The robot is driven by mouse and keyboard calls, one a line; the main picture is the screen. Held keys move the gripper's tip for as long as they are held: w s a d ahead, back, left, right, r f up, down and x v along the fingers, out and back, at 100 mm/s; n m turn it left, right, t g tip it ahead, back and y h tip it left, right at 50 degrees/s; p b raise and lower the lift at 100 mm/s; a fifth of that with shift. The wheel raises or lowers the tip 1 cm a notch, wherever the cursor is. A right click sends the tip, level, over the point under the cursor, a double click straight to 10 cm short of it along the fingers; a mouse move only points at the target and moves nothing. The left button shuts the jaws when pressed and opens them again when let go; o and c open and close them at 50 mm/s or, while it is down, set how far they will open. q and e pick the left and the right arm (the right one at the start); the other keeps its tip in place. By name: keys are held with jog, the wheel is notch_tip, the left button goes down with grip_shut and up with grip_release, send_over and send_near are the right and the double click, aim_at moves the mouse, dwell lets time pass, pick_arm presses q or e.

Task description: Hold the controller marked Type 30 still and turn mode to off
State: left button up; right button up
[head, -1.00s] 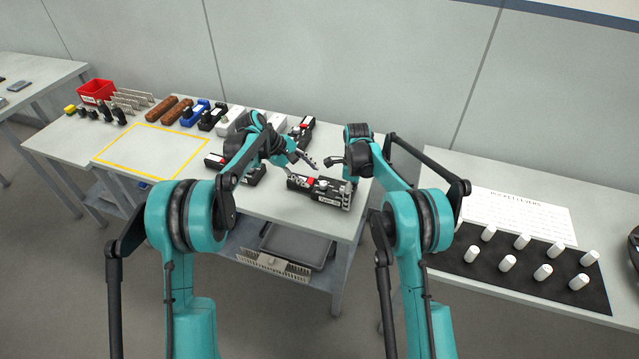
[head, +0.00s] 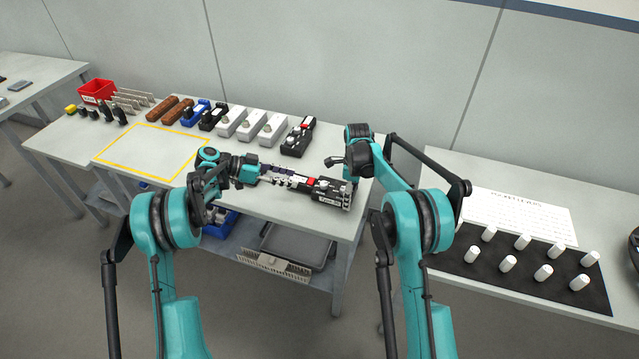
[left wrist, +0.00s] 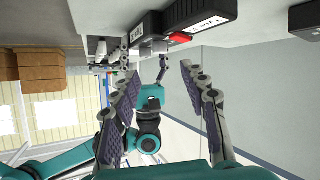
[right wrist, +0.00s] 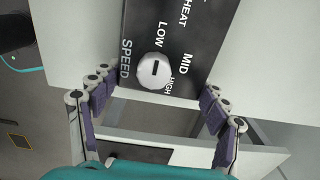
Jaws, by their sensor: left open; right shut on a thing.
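The black controller (head: 336,189) with a "Type 30" label and a red part lies near the table's right front corner. My right gripper (head: 352,172) is at its right end. In the right wrist view its fingers (right wrist: 155,95) are shut on the controller's two sides, around a white knob (right wrist: 154,71) marked SPEED, LOW, MID, HIGH. My left gripper (head: 296,181) is open, low at the controller's left end. In the left wrist view its fingers (left wrist: 175,75) are spread and empty, near the red part (left wrist: 180,38). The mode setting cannot be read.
Another black controller (head: 298,138) stands behind. White units (head: 250,125), blue and brown blocks and a red bin (head: 97,91) line the back. A yellow outlined area (head: 150,150) is empty. A side table holds white pegs on a black mat (head: 520,262).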

aim_at(322, 184)
pick_arm(q)
jog(key=d+f, duration=0.1)
jog(key=d, duration=0.2)
jog(key=w+d+f+m, duration=0.1)
jog(key=d+f, duration=0.1)
jog(key=d, duration=0.1)
jog(key=w+d+f+m, duration=0.1)
jog(key=d, duration=0.3)
jog(key=shift+d+f+h, duration=0.1)
jog(key=shift+f+h, duration=0.15)
jog(key=shift+h, duration=0.05)
grip_shut()
